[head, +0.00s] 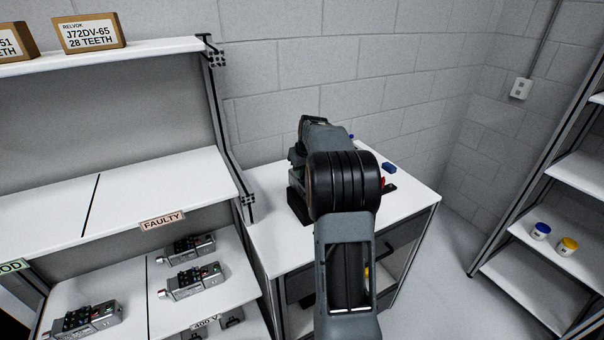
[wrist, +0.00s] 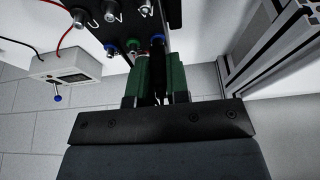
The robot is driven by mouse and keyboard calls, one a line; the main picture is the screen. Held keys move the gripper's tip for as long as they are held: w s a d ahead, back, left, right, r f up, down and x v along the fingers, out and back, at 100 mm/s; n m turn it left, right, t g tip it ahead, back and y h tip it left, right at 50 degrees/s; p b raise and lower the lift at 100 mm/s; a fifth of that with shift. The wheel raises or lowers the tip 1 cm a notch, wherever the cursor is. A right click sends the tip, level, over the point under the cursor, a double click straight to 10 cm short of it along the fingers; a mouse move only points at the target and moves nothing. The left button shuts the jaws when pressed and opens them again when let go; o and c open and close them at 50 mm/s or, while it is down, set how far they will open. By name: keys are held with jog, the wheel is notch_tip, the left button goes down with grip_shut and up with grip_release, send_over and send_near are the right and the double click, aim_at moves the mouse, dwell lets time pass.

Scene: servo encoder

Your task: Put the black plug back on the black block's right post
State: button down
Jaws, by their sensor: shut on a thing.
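In the wrist view my gripper (wrist: 160,72) has green fingers closed around a dark, narrow piece, the black plug (wrist: 158,88), mostly hidden between them. The black block (wrist: 122,22) is at the top of the wrist view, just beyond the fingertips, with metal posts and green, red and blue rings. The fingertips are close to its edge by a blue ring. I cannot tell whether the plug touches a post. In the head view my arm covers the gripper, the plug and most of the work area.
A white meter box (wrist: 66,66) with red and black wires is left in the wrist view. The white table (head: 262,228) also bears a blue block (head: 389,168). A shelf rack (head: 170,185) with several grey servo units stands at left; another shelf (head: 545,245) stands at right.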

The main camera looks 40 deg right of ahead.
jog(key=shift+r, duration=0.3)
jog(key=shift+r+p, duration=1.95)
jog(key=shift+r, duration=0.4)
